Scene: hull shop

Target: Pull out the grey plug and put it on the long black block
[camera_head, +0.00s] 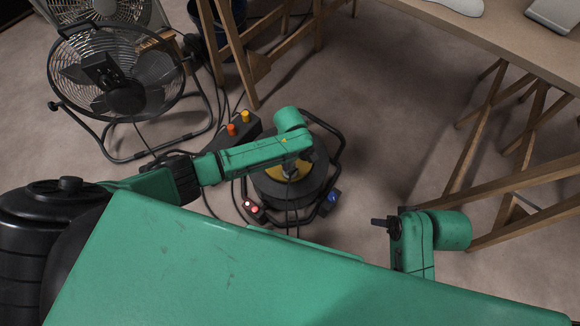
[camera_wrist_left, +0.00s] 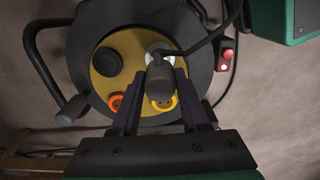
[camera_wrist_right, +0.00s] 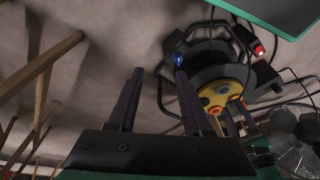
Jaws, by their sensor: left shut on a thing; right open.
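The grey plug (camera_wrist_left: 161,86) is between the fingers of my left gripper (camera_wrist_left: 164,72), with its dark cord running up to the right. My left gripper (camera_head: 290,170) is shut on it over the yellow face (camera_wrist_left: 135,78) of the cable reel. A white-ringed socket (camera_wrist_left: 157,48) shows right behind the plug; I cannot tell whether the plug is still seated. The long black block (camera_head: 211,147) lies on the floor beside the reel, partly behind my left arm, with orange and yellow plugs standing on it. My right gripper (camera_wrist_right: 158,72) is open and empty, apart from the reel.
The reel has a black tubular frame (camera_head: 340,140). A small block with red and white parts (camera_head: 252,208) and a blue item (camera_head: 333,197) sit beside it. Cables cross the floor. A fan (camera_head: 120,80) stands left; wooden trestles (camera_head: 490,130) stand right.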

